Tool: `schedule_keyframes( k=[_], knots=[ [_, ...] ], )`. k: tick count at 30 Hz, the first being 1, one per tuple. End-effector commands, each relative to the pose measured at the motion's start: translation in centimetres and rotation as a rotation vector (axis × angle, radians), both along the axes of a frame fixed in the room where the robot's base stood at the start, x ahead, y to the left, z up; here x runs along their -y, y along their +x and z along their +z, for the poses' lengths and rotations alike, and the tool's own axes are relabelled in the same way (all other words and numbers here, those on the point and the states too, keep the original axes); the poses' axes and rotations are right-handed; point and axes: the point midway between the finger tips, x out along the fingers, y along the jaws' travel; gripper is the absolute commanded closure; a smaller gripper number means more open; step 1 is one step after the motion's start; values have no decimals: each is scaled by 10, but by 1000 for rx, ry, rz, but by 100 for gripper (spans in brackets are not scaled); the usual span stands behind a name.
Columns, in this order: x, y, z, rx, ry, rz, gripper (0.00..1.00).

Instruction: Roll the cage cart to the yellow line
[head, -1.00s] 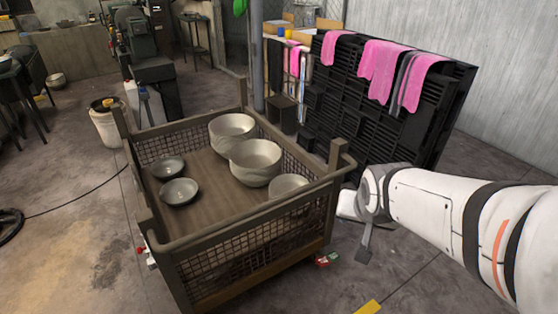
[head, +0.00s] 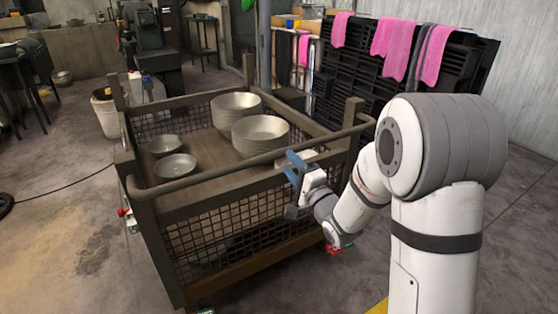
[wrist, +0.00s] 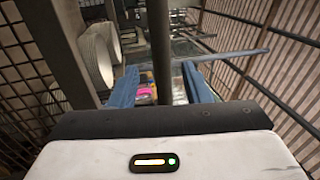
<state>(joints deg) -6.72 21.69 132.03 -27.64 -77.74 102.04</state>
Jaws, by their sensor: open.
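The cage cart (head: 240,232) stands in front of me in the head view, a brown frame with mesh sides and bowls inside. Its handle bar (head: 215,170) runs across the near side. My gripper (head: 294,168) is at this bar, right of its middle, with blue fingers open. In the wrist view, a dark bar (wrist: 161,40) passes between the fingers (wrist: 161,86), one finger on each side; I cannot tell whether they touch it. A small part of the yellow line (head: 378,307) shows on the floor at the bottom edge, right of the cart; my arm hides floor there.
Stacked large bowls (head: 260,135) and small bowls (head: 175,167) sit in the cart. Black pallets (head: 370,95) with pink cloths stand behind it on the right. A white bucket (head: 108,115) is at the left. A cable lies on the left floor.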

Motion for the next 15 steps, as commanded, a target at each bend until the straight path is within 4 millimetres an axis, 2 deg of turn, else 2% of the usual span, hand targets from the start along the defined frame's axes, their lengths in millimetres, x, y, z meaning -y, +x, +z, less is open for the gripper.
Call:
schedule_keyframes(
  k=[9, 15],
  knots=[
    [-27, 38, 9, 3, 4, 3, 57],
    [-38, 56, 15, 2, 4, 0, 57]
  ],
)
